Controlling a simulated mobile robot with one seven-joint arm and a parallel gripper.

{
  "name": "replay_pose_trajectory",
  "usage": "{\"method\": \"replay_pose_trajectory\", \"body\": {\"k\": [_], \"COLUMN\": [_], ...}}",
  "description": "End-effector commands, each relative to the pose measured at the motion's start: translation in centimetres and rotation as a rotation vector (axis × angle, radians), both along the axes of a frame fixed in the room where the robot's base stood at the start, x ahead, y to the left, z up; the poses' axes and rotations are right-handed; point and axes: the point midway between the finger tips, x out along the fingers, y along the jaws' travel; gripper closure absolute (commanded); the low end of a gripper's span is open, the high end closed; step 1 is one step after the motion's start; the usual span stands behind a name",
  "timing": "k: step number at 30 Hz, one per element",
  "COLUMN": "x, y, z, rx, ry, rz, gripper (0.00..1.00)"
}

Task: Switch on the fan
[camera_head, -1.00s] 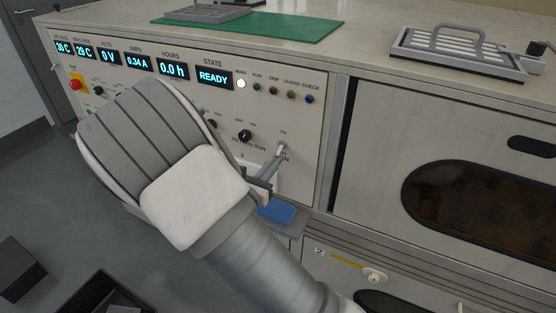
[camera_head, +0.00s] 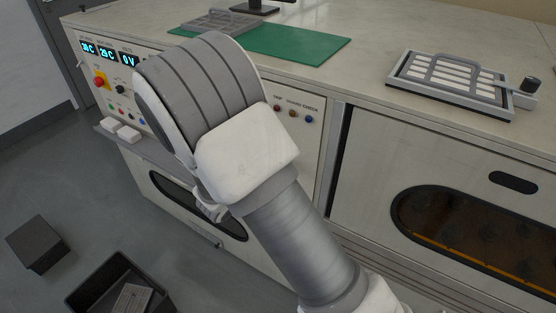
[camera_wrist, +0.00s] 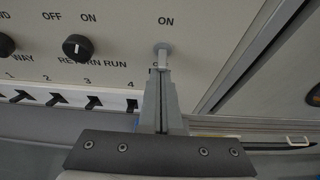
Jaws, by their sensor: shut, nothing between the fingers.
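No label reading "fan" can be read in these frames. In the wrist view, a small toggle switch (camera_wrist: 164,48) with a round grey end and pale stem sits below an "ON" label. My gripper (camera_wrist: 161,72) is shut and empty. Its tips are just below the switch, covering part of a lower label; I cannot tell whether they touch it. A black rotary knob (camera_wrist: 77,47) marked "RETURN RUN", with "OFF" and "ON" above, is to the left. In the head view, my arm hides the switch, the knob and my gripper tips, and covers much of the control panel (camera_head: 312,150).
A row of numbered black slots (camera_wrist: 60,99) lies below the knob. The benchtop holds a green mat (camera_head: 300,42) and a wire-handled tray (camera_head: 450,85). An oven door window (camera_head: 470,235) is at right. A black bin (camera_head: 85,292) and dark box (camera_head: 38,245) are on the floor.

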Motion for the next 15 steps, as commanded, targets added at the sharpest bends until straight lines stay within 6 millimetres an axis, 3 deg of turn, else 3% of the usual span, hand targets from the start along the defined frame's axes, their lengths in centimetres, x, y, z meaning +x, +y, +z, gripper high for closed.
{"method": "replay_pose_trajectory", "body": {"k": [1, 6, 15], "x": [0.07, 0.06, -0.01], "y": [-0.11, -0.13, 0.0], "z": [1.43, 2.09, 1.56], "rx": [0.027, 0.118, 0.18], "ry": [0.032, 0.155, 0.25], "rz": [-0.003, -0.005, 0.001], "gripper": [1.0, 1.0, 1.0]}}
